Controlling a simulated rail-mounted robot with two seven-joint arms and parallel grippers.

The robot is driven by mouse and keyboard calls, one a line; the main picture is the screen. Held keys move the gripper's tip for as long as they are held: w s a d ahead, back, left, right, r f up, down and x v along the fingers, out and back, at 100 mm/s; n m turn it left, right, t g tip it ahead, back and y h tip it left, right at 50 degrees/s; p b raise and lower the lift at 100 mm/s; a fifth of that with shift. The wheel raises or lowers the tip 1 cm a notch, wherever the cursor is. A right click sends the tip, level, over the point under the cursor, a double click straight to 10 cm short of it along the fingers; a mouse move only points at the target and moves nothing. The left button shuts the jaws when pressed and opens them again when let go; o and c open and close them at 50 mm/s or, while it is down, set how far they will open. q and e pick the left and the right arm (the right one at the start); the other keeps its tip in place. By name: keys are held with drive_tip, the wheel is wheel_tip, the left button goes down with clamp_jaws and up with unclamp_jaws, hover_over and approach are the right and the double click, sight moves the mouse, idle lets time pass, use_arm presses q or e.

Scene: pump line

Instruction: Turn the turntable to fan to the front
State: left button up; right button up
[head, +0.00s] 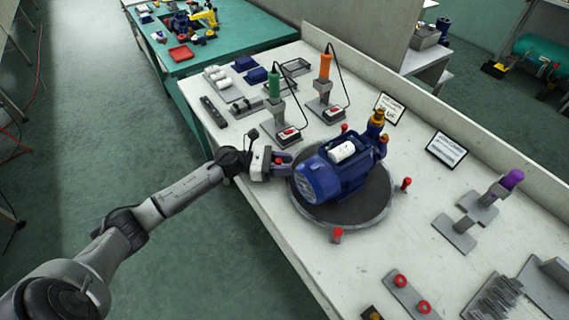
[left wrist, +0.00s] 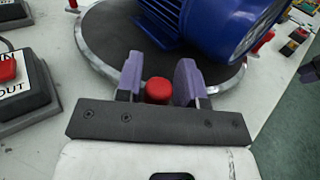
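The turntable (head: 345,215) is a dark round disc with a pale metal rim and red knobs around it. A blue motor-pump unit (head: 335,177) sits on it. Its round, grilled fan end (head: 305,189) points to the lower left in the head view, towards the table's near edge; its brass-coloured pump end (head: 376,125) points to the upper right. My left gripper (head: 284,162) is at the turntable's left rim. In the left wrist view its two purple fingers (left wrist: 159,82) stand close on both sides of a red knob (left wrist: 158,91). My right gripper is not in view.
A green-handled tool (head: 274,86) and an orange-handled tool (head: 325,68) stand behind the turntable beside red-button boxes (head: 287,135). A purple-topped tool (head: 511,180) and a block with red rings (head: 410,292) are to the right. The white table (head: 285,235) is bare at the near left.

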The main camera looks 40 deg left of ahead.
use_arm(q)
drive_tip(key=shift+o, duration=1.1)
drive_tip(key=shift+s, duration=0.1)
drive_tip(key=p+v, duration=0.1)
drive_tip(key=v, duration=1.1)
drive_tip(key=shift+a, duration=0.1)
drive_tip(key=shift+v, duration=0.8)
